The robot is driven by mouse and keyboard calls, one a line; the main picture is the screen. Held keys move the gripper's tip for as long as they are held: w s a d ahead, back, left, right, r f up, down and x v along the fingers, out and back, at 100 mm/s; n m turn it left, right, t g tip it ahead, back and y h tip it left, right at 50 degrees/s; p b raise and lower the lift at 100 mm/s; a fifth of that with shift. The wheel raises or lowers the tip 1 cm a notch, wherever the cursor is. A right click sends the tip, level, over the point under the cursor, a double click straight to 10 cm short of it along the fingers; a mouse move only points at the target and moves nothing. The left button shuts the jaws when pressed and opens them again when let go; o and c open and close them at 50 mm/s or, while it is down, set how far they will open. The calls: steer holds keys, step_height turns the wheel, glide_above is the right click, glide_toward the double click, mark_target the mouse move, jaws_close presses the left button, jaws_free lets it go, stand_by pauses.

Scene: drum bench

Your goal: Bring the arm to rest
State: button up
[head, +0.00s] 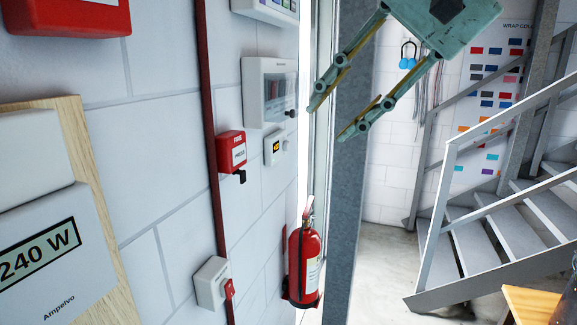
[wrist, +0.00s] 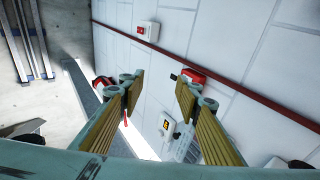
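My gripper (head: 337,115) hangs from the top of the head view, its two teal fingers pointing down and to the left. The fingers are apart, with nothing between them. In the wrist view my gripper (wrist: 158,92) also shows two spread fingers with ribbed yellow-brown pads. The gap between them is empty, with the white block wall behind it.
A white block wall carries a red call box (head: 231,150), a grey panel (head: 268,92) and a switch (head: 211,284). A red fire extinguisher (head: 304,262) stands beside a grey post (head: 352,200). Metal stairs (head: 495,235) rise at right. Floor between is clear.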

steer(key=s+d+f+n+h, duration=0.1)
steer(key=s+d+f, duration=0.3)
steer(key=s+f, duration=0.4)
steer(key=s+d+f+n+h+b, duration=0.1)
steer(key=s+d+f+n+h, duration=0.1)
steer(key=s+d+f, duration=0.3)
steer(key=s+d+f+n+h, duration=0.1)
steer(key=s+d+f+h, duration=0.2)
steer(key=s+f, duration=0.7)
step_height(320, 180, down, 2)
steer(key=shift+s+d+f+n+g+h+b, duration=0.15)
steer(key=shift+s+d+n+g+h+b, duration=0.2)
steer(key=shift+d, duration=0.35)
stand_by(0.4)
